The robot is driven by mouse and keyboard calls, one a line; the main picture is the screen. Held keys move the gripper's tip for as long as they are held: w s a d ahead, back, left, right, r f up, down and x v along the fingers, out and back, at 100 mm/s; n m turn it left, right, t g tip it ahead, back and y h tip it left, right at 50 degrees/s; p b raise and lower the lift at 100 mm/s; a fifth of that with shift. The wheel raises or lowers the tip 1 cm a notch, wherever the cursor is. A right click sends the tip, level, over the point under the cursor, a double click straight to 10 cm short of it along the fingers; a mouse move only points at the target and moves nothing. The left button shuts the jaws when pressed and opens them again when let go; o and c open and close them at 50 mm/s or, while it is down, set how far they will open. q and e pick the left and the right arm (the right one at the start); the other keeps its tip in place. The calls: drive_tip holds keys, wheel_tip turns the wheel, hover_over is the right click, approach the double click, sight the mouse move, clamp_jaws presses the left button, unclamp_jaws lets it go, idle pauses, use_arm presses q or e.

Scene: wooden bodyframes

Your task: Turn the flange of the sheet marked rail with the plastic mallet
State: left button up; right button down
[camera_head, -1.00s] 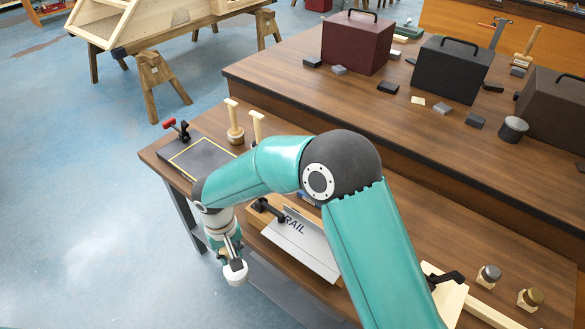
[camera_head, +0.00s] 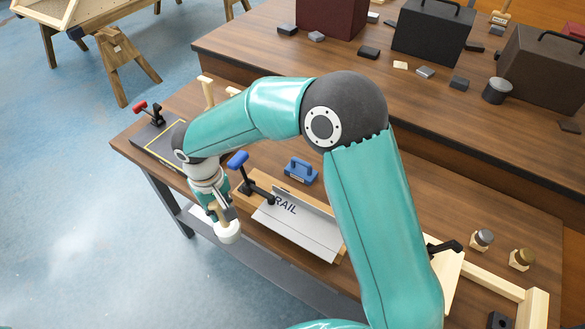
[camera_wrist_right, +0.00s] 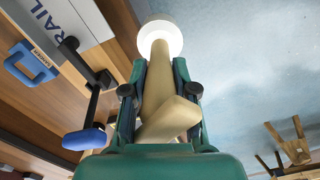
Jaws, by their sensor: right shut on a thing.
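The pale metal sheet marked RAIL (camera_head: 290,230) lies on a wooden block at the bench's front edge, with a raised flange (camera_head: 312,203) along its far side. A black clamp with a blue handle (camera_head: 238,160) reaches onto its left end. My right gripper (camera_head: 218,208) is shut on the mallet's pale handle (camera_wrist_right: 157,85). The mallet's white head (camera_head: 228,232) hangs left of the sheet, past the bench's front edge, apart from the sheet. The sheet's left part also shows in the wrist view (camera_wrist_right: 75,15). My left gripper is not in view.
A blue handled block (camera_head: 301,170) stands behind the sheet. A dark plate with a red-handled clamp (camera_head: 150,112) is at the left. Another black clamp (camera_head: 445,247) and two small jars (camera_head: 482,239) are at the right. Toolboxes (camera_head: 433,32) stand on the raised rear bench.

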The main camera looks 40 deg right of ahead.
drive_tip(key=s+d+r+n+b, duration=0.2)
drive_tip(key=s+d+r+b, duration=0.4)
drive_tip(key=s+d+r, duration=0.4)
drive_tip(key=shift+d+r+n, duration=0.3)
drive_tip(key=shift+d+r, duration=0.75)
drive_tip(key=shift+d, duration=0.85)
wheel_tip(320, 180, down, 10)
drive_tip(key=r+b, duration=0.1)
drive_tip(key=b, duration=0.7)
wheel_tip(320, 180, up, 9)
drive_tip(key=p, duration=0.9)
drive_tip(key=shift+s, duration=0.15)
